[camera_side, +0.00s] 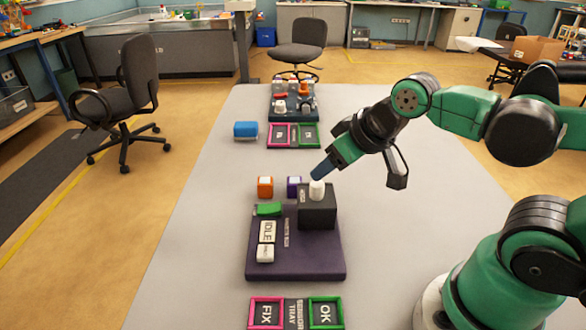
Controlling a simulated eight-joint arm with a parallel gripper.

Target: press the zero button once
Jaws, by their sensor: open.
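A dark purple board (313,262) lies on the grey table. On it are a black box (318,213) topped by a white rounded knob (317,191), a green block (268,209), a plate marked IDLE (267,232) and a small white button-like block (265,253). The lettering on the small white block is too small to read, so I cannot tell for sure which part is the zero button.
Orange (265,187) and purple (294,187) cubes sit behind the board. A sensor tray (297,313) with FIX and OK frames lies in front. Farther back are a blue block (246,130), pink and green frames (292,135) and a cluttered dark board (293,104). The table's left side is clear.

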